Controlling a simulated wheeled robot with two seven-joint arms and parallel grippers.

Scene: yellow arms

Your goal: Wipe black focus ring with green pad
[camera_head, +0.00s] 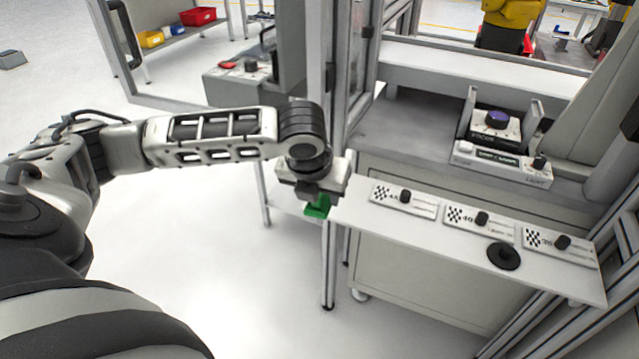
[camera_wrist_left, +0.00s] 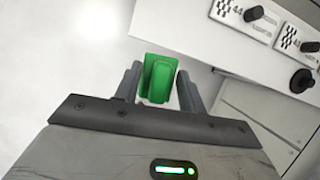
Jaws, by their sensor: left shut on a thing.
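The green pad (camera_wrist_left: 158,78) is between the two fingers of my left gripper (camera_wrist_left: 160,72), which is shut on it. In the head view the green pad (camera_head: 317,207) hangs below my left gripper (camera_head: 314,197), just left of the white shelf's left end. A black round piece with a raised centre, which looks like the black focus ring (camera_head: 503,256), lies near the shelf's front edge. It also shows at the right of the left wrist view (camera_wrist_left: 302,81), well apart from the pad. My right gripper is not in view.
The white shelf (camera_head: 400,228) carries several checkered label plates with black knobs (camera_head: 482,219). Behind it, on a grey bench, stands a device with a purple-topped knob (camera_head: 497,119). A metal frame post (camera_head: 335,85) rises behind my left wrist. Open floor lies left.

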